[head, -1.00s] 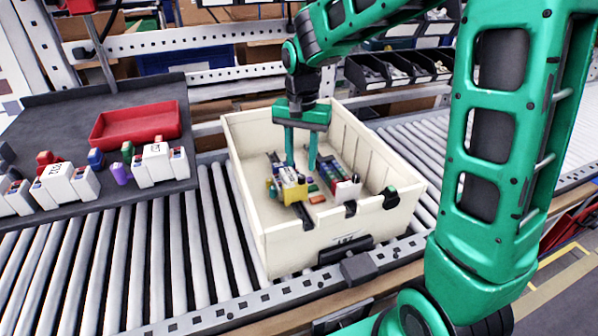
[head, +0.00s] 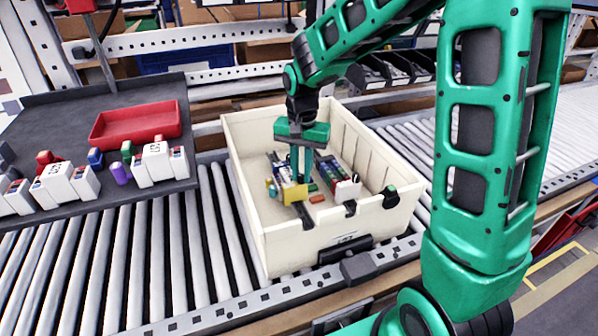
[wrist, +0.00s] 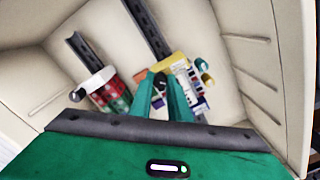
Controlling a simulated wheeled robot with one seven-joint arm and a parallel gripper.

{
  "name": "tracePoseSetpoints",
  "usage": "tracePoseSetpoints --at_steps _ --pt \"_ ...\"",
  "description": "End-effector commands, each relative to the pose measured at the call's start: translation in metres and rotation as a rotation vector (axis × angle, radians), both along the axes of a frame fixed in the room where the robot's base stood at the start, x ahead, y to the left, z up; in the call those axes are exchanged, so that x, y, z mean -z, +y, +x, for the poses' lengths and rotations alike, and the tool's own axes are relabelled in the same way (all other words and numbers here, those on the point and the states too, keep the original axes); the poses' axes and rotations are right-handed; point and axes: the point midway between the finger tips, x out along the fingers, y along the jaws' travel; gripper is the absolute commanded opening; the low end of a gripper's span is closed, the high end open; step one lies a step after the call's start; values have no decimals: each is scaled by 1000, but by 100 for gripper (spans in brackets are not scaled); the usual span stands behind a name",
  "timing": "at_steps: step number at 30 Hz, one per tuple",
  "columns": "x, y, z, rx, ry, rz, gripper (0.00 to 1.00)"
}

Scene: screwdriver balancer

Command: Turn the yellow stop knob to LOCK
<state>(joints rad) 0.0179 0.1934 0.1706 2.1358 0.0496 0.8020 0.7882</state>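The yellow block (head: 295,193) stands on a dark rail in the cream crate (head: 283,243). The knob's marks are too small to read. My gripper (head: 298,178) points down into the crate beside the block. In the wrist view its fingertips (wrist: 156,80) are close together at the block's left edge and partly cover it. I cannot tell whether they hold anything.
A red and white block group (head: 346,189) is on a second rail to the right. Crate walls surround my gripper. A dark shelf (head: 90,110) with a red tray (head: 135,125) and white units (head: 60,184) lies left. Rollers run beneath the crate.

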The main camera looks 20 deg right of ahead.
Motion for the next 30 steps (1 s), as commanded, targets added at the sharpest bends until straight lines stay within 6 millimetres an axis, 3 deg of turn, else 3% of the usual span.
tracePoseSetpoints --at_steps 11,30 --pt "0 1 0 -100 -1 0 0" --pt "0 1 0 -672 -1 1 0"
